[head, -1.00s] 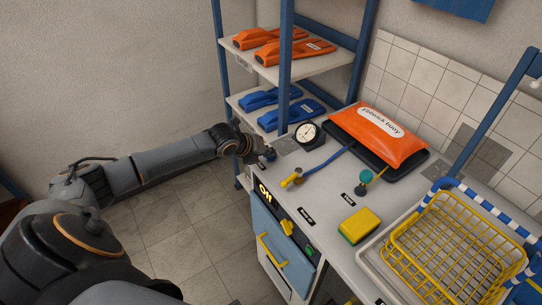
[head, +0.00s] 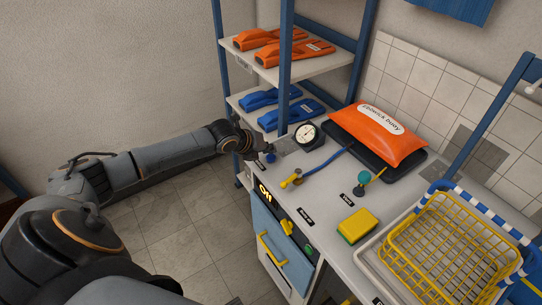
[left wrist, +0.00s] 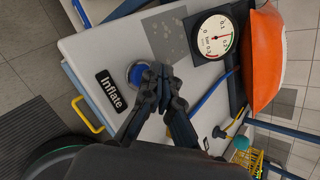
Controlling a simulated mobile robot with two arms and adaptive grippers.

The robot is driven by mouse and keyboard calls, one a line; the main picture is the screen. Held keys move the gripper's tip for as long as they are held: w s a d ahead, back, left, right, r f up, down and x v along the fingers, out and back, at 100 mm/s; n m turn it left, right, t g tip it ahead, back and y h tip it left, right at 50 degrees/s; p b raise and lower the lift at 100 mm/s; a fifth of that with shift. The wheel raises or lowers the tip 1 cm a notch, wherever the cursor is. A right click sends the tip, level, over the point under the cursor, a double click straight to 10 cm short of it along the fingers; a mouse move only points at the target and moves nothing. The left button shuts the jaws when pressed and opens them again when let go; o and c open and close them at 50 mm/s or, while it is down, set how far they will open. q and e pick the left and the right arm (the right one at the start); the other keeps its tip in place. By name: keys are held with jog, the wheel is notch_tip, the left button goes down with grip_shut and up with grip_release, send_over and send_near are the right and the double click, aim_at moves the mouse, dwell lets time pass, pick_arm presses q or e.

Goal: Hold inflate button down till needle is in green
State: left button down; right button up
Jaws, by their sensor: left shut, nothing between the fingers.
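The blue inflate button (head: 269,157) sits at the counter's near left corner. In the left wrist view the button (left wrist: 137,73) lies beside the black "Inflate" label (left wrist: 111,90). My left gripper (head: 248,148) is shut and empty next to the button. In the left wrist view its fingertips (left wrist: 157,78) overlap the button's right edge, and the button's top shows no contact that I can make out. The round gauge (head: 307,134) stands behind; it also shows in the left wrist view (left wrist: 215,37). I cannot read its needle surely. My right gripper is out of view.
A sponge (head: 358,226) and yellow basket (head: 448,245) are to the right. A shelf post (head: 285,70) rises behind my gripper.

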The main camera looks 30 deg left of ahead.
aim_at(269, 158)
pick_arm(q)
jog(key=shift+r, duration=0.15)
notch_tip(269, 158, up, 5)
jog(key=p, duration=0.4)
jog(key=shift+p, duration=0.35)
